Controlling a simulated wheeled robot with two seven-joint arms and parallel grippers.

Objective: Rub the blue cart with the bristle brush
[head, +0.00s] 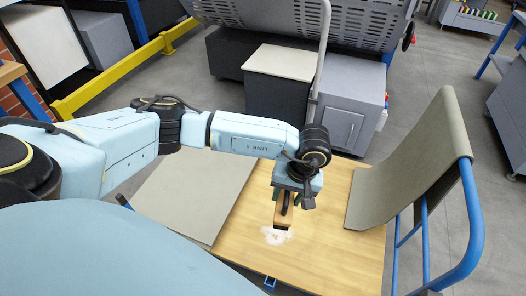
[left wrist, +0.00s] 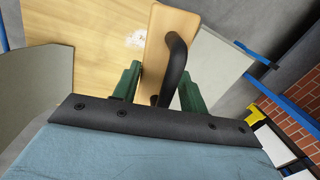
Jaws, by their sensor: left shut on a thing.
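The blue cart has a light wooden deck (head: 335,235) and a blue tube handle (head: 470,215) at the right. My left gripper (head: 287,198) is over the middle of the deck, shut on the black handle of the bristle brush (head: 283,217). In the left wrist view the green fingers of the gripper (left wrist: 160,90) stand either side of the black handle, above the brush's wooden back (left wrist: 157,45). The bristles are mostly hidden under the back. A whitish patch (head: 275,237) lies on the deck at the brush's near end. My right gripper is not in view.
A grey-green panel (head: 195,190) lies on the deck's left part. A curved grey-green sheet (head: 420,165) rises at its right. Grey cabinets (head: 345,100) stand behind the cart. A yellow rail (head: 110,80) runs at the back left.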

